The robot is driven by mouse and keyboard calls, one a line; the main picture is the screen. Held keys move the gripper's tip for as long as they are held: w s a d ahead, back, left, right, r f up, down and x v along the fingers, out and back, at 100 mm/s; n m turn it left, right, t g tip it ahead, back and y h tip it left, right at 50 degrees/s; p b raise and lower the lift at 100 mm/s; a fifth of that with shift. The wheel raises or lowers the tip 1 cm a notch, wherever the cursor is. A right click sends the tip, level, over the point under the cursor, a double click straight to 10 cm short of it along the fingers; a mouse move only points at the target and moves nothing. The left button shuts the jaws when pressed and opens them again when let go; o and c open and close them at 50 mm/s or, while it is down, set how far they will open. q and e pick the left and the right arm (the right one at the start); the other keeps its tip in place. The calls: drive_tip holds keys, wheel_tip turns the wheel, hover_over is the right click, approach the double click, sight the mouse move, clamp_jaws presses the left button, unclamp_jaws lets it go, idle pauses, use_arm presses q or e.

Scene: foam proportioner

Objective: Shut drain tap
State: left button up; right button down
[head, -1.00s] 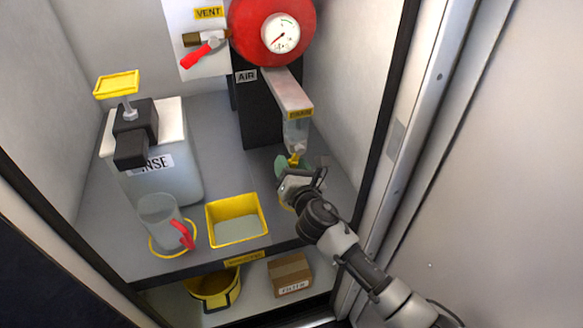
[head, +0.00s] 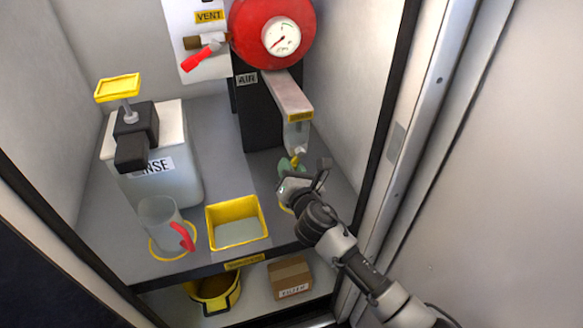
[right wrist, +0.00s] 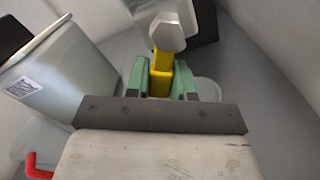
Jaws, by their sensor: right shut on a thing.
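The drain tap has a yellow handle (right wrist: 161,78) and a pale metal end (right wrist: 168,32) in the right wrist view. In the head view the tap (head: 296,157) is small, below the clear bowl (head: 296,133) under the bracket. My right gripper (head: 290,166) is at the tap, and its green fingers (right wrist: 161,80) are shut on the yellow handle, one on each side. The gripper hides part of the tap in the head view. My left gripper is not in view.
A yellow tray (head: 237,222), a clear jug (head: 162,225) with a red handle and a rinse tank (head: 165,190) stand left of my right arm. The cabinet's right wall and door frame (head: 400,130) are close to that arm. A red vessel (head: 272,30) with a gauge is above.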

drive_tip(key=m, duration=0.1)
drive_tip(key=a+m, duration=0.1)
drive_tip(key=m, duration=0.1)
drive_tip(key=shift+s+r, duration=0.2)
drive_tip(key=shift+r, duration=0.2)
drive_tip(key=shift+a+r+m+p, duration=0.15)
drive_tip(key=shift+m+p, duration=0.2)
drive_tip(key=shift+m, duration=0.15)
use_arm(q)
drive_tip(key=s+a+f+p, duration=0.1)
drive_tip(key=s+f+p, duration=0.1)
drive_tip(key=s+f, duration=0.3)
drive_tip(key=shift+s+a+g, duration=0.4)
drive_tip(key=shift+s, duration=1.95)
use_arm(e)
drive_tip(key=shift+s+a+r+m, duration=0.15)
drive_tip(key=shift+r+m, duration=0.35)
drive_tip(key=shift+m, duration=0.95)
drive_tip(key=shift+a+r+m, duration=0.2)
drive_tip(key=shift+r+m, duration=0.35)
drive_tip(key=shift+m, duration=0.85)
drive_tip(key=shift+s+a+r+m, duration=0.15)
drive_tip(key=shift+r+m, duration=0.35)
drive_tip(key=shift+m, duration=0.95)
drive_tip(key=shift+w, duration=0.1)
drive_tip(key=c, duration=1)
unclamp_jaws()
drive_tip(key=shift+o, duration=0.2)
drive_tip(key=shift+r, duration=0.1)
